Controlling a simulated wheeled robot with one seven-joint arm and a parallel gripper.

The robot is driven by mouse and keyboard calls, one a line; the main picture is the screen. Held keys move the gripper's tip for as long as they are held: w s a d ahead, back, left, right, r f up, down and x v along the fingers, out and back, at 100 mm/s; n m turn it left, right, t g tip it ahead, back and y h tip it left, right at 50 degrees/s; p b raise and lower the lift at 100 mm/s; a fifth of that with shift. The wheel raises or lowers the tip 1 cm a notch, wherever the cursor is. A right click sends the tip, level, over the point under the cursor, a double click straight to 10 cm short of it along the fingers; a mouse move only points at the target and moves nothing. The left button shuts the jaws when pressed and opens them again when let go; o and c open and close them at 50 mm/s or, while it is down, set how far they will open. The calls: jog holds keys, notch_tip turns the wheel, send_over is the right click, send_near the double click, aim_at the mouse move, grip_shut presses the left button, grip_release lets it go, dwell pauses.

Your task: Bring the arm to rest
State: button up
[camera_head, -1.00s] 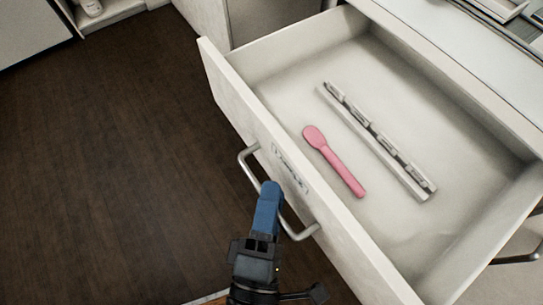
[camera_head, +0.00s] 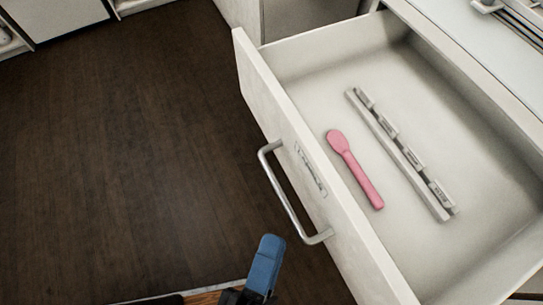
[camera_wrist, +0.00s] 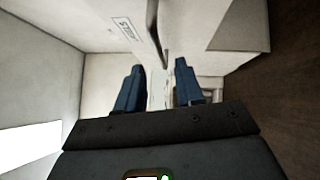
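My gripper (camera_head: 264,268) is at the bottom of the head view, apart from the drawer handle (camera_head: 287,198) and in front of it. In the wrist view its two blue fingers (camera_wrist: 158,88) stand apart with nothing between them. The drawer (camera_head: 272,110) is pulled open. The handle also shows in the wrist view (camera_wrist: 153,25), beyond the fingers. Most of my arm is outside the head view.
A pink spatula (camera_head: 355,170) and a grey slotted strip (camera_head: 402,153) lie in the drawer. A counter top (camera_head: 480,50) is above it at the right. Dark wooden floor (camera_head: 120,150) is clear at the left.

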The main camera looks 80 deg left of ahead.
dwell(0.3)
jog(key=w+d+r+m+t+h+p, duration=0.2)
jog(key=d+r+m+t+h, duration=0.15)
jog(key=d+m, duration=0.45)
jog(key=w+d+r+m+t+h+p, duration=0.1)
jog(key=d+r+m+t+h+p, duration=0.15)
jog(key=d+m+h, duration=0.4)
jog(key=s+d+r+m+h+p, duration=0.2)
jog(key=d+r+m+h, duration=0.1)
jog(key=d+m, duration=0.4)
jog(key=s+d+r+m+g+h+p, duration=0.1)
jog(key=s+d+r+m+h, duration=0.1)
jog(key=d+m, duration=0.6)
notch_tip(320, 180, up, 2)
jog(key=shift+s+d+r+m+h+p, duration=0.1)
jog(key=shift+s+d+m+h+p, duration=0.25)
jog(key=shift+m+h, duration=0.6)
